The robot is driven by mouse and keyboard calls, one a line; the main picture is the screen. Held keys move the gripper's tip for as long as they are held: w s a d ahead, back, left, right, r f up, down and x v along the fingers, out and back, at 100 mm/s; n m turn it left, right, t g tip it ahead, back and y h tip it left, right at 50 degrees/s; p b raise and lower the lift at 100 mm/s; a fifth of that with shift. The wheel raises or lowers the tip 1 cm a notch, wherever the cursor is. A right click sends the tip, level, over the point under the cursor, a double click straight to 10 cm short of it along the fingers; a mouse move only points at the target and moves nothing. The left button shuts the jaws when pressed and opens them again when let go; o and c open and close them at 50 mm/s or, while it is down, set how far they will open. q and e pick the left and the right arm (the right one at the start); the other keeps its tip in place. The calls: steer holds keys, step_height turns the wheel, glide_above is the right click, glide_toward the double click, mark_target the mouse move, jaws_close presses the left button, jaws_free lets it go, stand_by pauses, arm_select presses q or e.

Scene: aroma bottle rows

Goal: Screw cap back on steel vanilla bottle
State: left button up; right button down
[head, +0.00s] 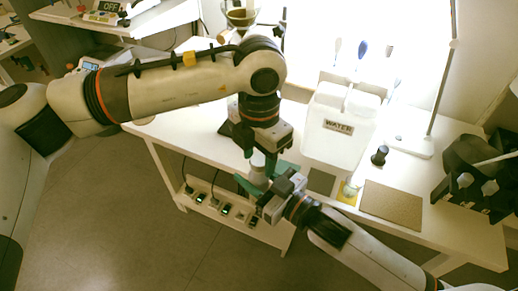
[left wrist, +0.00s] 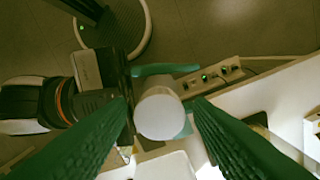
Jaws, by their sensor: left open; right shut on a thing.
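A pale grey-white bottle (head: 258,166) is held upright above the table's front edge, in the green fingers of my right gripper (head: 262,176). My right gripper comes in from the lower right and is shut on it. My left gripper (head: 261,153) points down just above the bottle, with its green fingers open. In the left wrist view the pale round top (left wrist: 159,112) of the bottle lies between my open left fingertips, with gaps on both sides. I cannot tell whether that round top is the cap or the bare bottle. Any label is hidden.
A white WATER container (head: 338,145) stands right of the grippers. A small black object (head: 379,155), a yellow-based glass (head: 350,191) and a brown mat (head: 391,206) are nearby. A black rack (head: 472,185) stands at the right. A power strip (head: 223,208) lies below the tabletop.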

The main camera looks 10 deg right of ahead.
arm_select(q)
steer(key=c, duration=1)
steer(key=o, duration=1.1)
steer(key=shift+o, duration=0.2)
step_height(320, 180, up, 12)
